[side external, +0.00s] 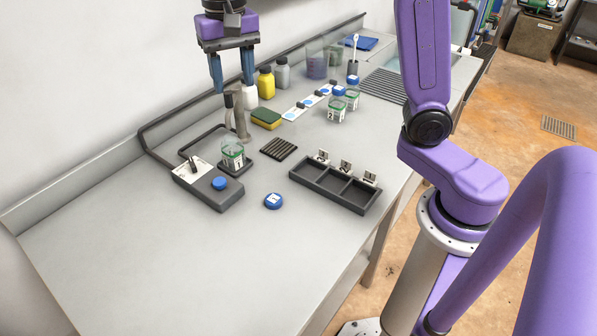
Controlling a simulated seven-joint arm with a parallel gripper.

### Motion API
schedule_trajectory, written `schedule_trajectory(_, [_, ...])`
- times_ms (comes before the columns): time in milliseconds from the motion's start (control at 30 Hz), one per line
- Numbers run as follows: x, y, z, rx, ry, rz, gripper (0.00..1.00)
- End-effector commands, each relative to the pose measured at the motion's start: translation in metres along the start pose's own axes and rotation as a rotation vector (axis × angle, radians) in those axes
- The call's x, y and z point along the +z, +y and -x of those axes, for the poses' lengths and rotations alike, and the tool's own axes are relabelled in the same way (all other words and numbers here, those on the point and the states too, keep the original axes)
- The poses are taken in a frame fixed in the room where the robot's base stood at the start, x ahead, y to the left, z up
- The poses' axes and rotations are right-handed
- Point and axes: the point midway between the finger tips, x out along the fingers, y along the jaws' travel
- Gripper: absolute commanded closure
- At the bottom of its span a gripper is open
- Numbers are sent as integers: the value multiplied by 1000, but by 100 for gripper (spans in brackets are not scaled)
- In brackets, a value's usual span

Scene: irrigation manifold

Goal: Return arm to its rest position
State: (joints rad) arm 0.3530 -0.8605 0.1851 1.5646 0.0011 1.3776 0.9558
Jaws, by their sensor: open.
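My gripper (231,80) is at the upper left of the side external view, pointing down with its two blue fingers apart and nothing between them. It hangs above the bench (120,265), over the grey tap-like fitting (240,118). Below it, a clear jar with a green band (232,154) stands on a small dark pad beside the fitting. My purple arm fills the right of the view; the links joining it to the gripper are out of frame.
A grey control box (208,188) with a blue knob, a blue lid (273,201) and a dark three-compartment tray (333,189) are at the front. Two jars (337,107), a sponge (266,118), bottles (265,83) and a ribbed mat (385,84) stand behind. The front left bench is clear.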

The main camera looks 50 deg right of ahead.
Motion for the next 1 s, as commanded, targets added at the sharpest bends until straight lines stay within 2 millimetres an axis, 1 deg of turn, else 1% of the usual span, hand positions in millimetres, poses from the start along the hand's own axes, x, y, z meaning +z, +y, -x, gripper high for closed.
schedule_trajectory(33, [16,6,-4,0,-1,88,51])
schedule_trajectory(100, [35,14,-11,-2,0,210,51])
schedule_trajectory(167, [52,22,-17,-3,0,315,51])
schedule_trajectory(300, [90,45,-32,-7,1,560,51])
schedule_trajectory(367, [105,56,-39,-8,2,665,51])
schedule_trajectory(467, [131,78,-52,-10,2,841,51])
schedule_trajectory(600, [163,112,-69,-15,4,1085,51])
schedule_trajectory(700, [182,136,-82,-16,5,1248,51])
schedule_trajectory(800, [197,157,-93,-19,7,1383,51])
schedule_trajectory(900, [206,172,-101,-21,8,1479,51])
schedule_trajectory(1000, [211,180,-105,-21,8,1530,51])
